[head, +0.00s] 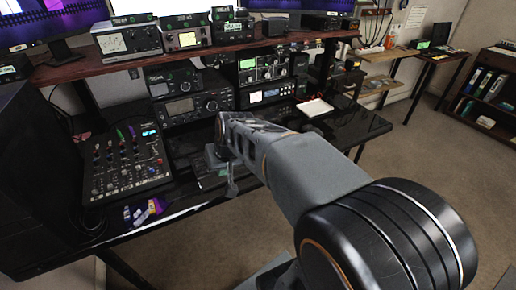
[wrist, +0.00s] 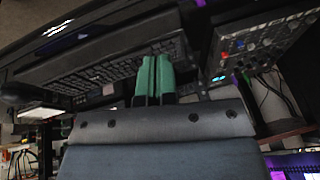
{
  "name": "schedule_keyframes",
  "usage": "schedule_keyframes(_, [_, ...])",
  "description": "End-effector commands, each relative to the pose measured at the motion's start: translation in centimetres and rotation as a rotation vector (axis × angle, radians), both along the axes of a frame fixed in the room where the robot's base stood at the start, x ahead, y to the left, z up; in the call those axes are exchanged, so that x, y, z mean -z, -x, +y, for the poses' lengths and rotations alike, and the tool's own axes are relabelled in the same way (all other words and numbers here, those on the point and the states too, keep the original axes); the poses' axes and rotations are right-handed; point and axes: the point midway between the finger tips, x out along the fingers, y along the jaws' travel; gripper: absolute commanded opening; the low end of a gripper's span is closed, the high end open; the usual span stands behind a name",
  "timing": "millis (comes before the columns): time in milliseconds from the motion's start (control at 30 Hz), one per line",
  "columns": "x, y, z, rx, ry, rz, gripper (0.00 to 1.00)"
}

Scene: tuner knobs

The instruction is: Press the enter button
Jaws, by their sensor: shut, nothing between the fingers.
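A dark keyboard (wrist: 98,72) lies on the black desk and shows in the wrist view, stretching left from behind my gripper. Its single keys are too small and dark to read, so I cannot pick out the enter button. My gripper (wrist: 153,62) shows there as two green fingers side by side, shut and empty, in front of the keyboard's right end. I cannot tell whether the tips touch a key. In the head view my arm reaches over the desk and hides most of the keyboard area; the finger tips are not clear there.
A mixer with knobs (head: 124,165) stands left of my arm; it also shows in the wrist view (wrist: 262,45). Radios (head: 195,107) stand behind under a wooden shelf (head: 205,54). A white notepad (head: 314,107) lies right. Small coloured items (head: 140,212) lie near the front edge.

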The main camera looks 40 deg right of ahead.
Motion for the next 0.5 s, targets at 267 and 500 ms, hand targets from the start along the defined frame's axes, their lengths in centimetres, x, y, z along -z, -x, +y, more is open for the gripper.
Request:
schedule_keyframes(267, [0.7, -11.2, -11.7, 0.31, -0.158, -0.207, 0.0])
schedule_keyframes(500, [1.4, -15.0, -20.3, 0.48, -0.209, -0.337, 0.0])
